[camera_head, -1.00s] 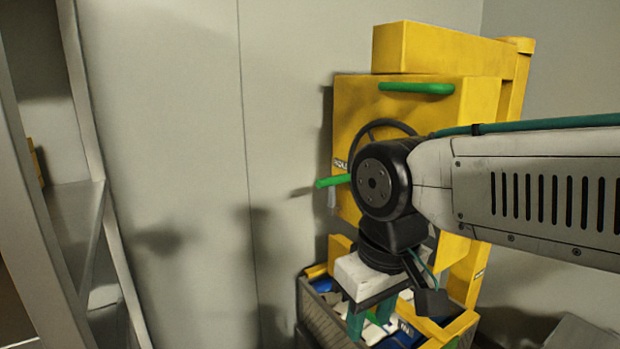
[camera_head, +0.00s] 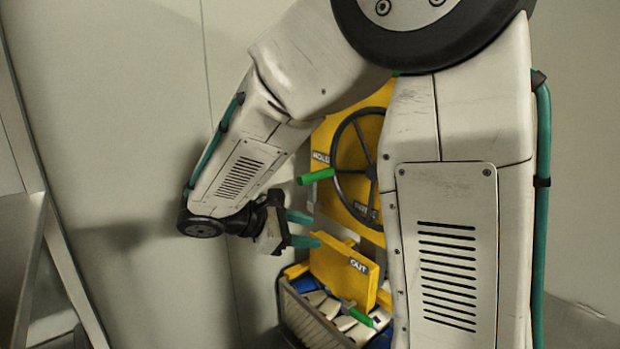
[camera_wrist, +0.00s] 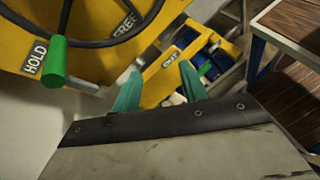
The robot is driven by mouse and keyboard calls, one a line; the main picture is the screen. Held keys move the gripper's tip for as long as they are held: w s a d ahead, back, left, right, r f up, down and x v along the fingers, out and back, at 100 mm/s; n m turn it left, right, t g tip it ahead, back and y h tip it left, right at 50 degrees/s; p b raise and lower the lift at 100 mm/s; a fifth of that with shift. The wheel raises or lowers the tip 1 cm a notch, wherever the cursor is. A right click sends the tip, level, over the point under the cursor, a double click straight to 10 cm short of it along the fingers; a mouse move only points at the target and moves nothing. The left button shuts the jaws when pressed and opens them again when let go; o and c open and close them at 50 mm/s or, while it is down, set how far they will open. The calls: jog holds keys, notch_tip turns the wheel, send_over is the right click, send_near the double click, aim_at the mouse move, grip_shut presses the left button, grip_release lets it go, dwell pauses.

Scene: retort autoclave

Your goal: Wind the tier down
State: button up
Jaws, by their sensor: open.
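A yellow cabinet (camera_head: 335,128) stands against the wall, with a black handwheel (camera_head: 341,165) on its front. A green lever (camera_head: 316,176) sticks out at the HOLD label; in the wrist view the green lever (camera_wrist: 55,62) is at the left, by the HOLD and FREE labels. Below is a yellow panel marked OUT (camera_head: 340,268) with a green handle (camera_head: 357,316). My gripper (camera_head: 302,228) is open and empty, its teal fingers left of the OUT panel and below the HOLD lever. In the wrist view my gripper (camera_wrist: 160,92) has its fingers apart. My arm hides the cabinet's right side.
A crate (camera_head: 300,318) with white and blue items stands under the OUT panel. A metal shelf frame (camera_head: 28,150) is at the left. The wrist view shows wooden shelves (camera_wrist: 295,25) at the right. Bare wall lies between shelf and cabinet.

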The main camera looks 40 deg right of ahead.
aim_at(310, 178)
jog(key=w+r+n+t+h, duration=0.3)
jog(key=w+r+n+h, duration=0.2)
jog(key=w+r, duration=0.3)
jog(key=d, duration=0.2)
jog(key=d+f, duration=0.1)
jog(key=d, duration=0.5)
jog(key=shift+w+d+f, duration=0.15)
jog(key=shift+w, duration=0.25)
grip_shut()
